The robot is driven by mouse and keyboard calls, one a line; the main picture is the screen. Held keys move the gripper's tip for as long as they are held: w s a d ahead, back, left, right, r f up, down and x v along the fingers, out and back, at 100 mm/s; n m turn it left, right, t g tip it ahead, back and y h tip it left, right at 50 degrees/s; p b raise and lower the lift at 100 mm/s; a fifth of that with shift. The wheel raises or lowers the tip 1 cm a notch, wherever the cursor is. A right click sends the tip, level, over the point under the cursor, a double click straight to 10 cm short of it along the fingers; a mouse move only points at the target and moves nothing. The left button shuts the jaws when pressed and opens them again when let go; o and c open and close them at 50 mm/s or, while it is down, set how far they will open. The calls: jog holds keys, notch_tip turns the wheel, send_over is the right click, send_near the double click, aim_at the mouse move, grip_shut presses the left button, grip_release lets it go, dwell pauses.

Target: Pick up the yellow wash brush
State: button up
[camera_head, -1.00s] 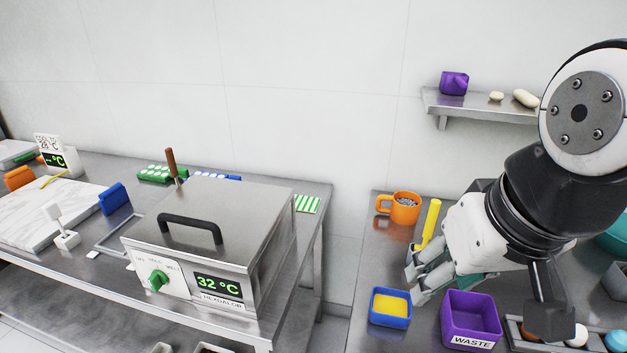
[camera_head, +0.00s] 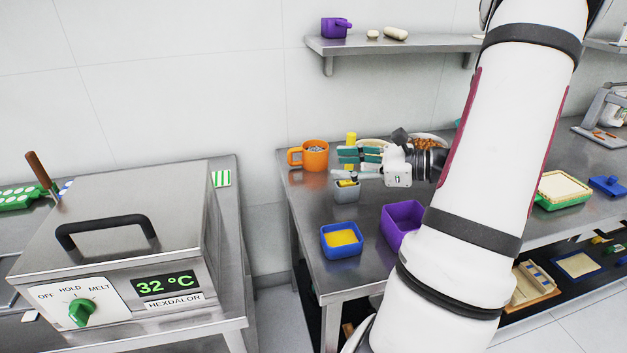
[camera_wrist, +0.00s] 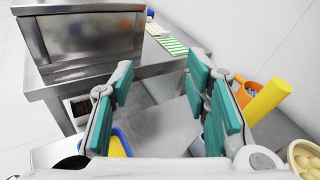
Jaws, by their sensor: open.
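The yellow wash brush (camera_head: 351,138) appears as an upright yellow handle behind my gripper (camera_head: 343,164). A yellow part also shows below the fingers, at a small grey pot (camera_head: 346,195); the middle is hidden by the fingers. In the wrist view, the thick yellow handle (camera_wrist: 268,101) lies to the right, outside my right finger and not between the jaws. My gripper (camera_wrist: 160,78) is open and empty, its green-padded fingers spread apart and pointing left in the head view. The handle's lower end is hidden in the wrist view.
An orange mug (camera_head: 315,156) stands left of the brush. A blue tub with yellow content (camera_head: 341,254) and a purple bin (camera_head: 391,229) stand in front. A steel melter (camera_head: 130,220) stands on the left table, across a gap. A wall shelf (camera_head: 400,45) hangs above.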

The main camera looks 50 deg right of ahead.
aim_at(349, 167)
jog(key=s+d+f+m+t+h, duration=0.2)
jog(key=s+d+m+h, duration=0.1)
jog(key=d, duration=0.3)
jog(key=s+d+f+m+t+h, duration=0.2)
jog(key=s+d+m, duration=0.1)
jog(key=d+m, duration=0.15)
jog(key=shift+n+h, duration=0.35)
jog(key=shift+h, duration=0.05)
jog(key=w, duration=1.3)
jog(key=shift+w+d+f, duration=0.15)
jog(key=shift+w+d, duration=0.15)
grip_shut()
